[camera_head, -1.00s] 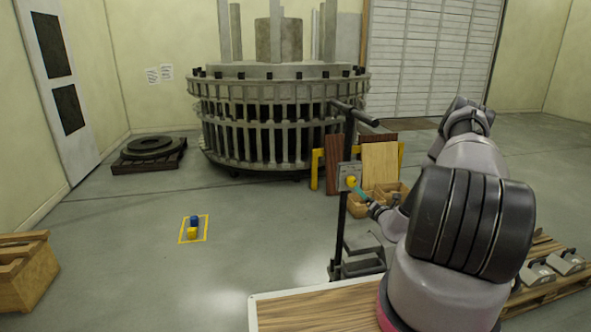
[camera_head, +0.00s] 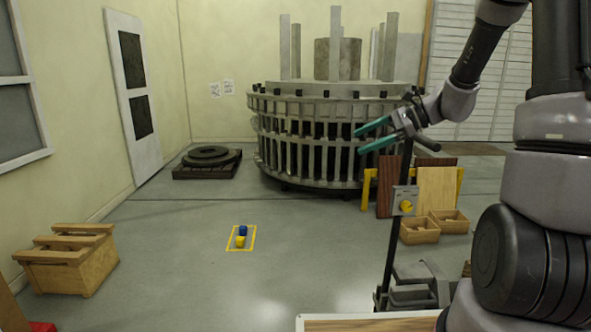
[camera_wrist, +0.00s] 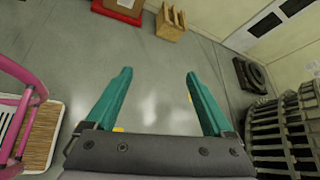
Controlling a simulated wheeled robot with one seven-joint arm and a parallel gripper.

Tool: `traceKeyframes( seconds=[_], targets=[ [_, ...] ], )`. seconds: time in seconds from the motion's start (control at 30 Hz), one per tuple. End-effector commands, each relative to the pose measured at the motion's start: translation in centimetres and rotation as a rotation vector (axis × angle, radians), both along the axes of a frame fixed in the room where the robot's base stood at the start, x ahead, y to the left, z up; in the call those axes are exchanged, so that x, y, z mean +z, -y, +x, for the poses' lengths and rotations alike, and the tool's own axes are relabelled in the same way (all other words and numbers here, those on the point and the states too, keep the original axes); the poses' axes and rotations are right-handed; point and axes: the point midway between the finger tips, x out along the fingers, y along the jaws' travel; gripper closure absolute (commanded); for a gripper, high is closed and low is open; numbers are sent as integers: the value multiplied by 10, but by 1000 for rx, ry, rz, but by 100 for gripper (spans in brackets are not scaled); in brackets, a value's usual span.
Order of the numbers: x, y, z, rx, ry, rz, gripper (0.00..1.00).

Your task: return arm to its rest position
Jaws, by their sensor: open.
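My gripper (camera_head: 366,137) is raised in the air in the head view, in front of the turret's slatted side in the picture. Its two teal fingers are apart and point left. In the wrist view my gripper (camera_wrist: 158,98) is open, with nothing between the fingers but bare floor. My arm is bent, rising on the right side of the head view and coming down to the wrist.
The large grey turret (camera_head: 330,92) stands at the back. A post with a yellow-knobbed box (camera_head: 405,200) stands below my gripper in the picture. Blue (camera_head: 243,230) and yellow (camera_head: 240,242) pieces are within a yellow floor outline. A wooden crate (camera_head: 68,265) is left; open floor lies between.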

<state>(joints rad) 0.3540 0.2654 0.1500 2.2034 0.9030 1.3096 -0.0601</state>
Motion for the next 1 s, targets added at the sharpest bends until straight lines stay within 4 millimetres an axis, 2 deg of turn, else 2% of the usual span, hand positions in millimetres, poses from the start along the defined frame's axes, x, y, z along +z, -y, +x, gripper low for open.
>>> traceKeyframes(
  seconds=[0.03, 0.27, 0.4, 0.6, 0.8, 1.0],
  targets=[
    [13, -6, -19, 54, 49, -77, 14],
    [47, -6, -96, 270, 265, -435, 14],
    [65, 5, -138, 375, 409, -648, 14],
    [90, 31, -187, 483, 628, -934, 14],
    [106, 51, -215, 533, 782, -1125, 14],
    [111, 59, -222, 545, 827, -1183, 14]
  ],
)
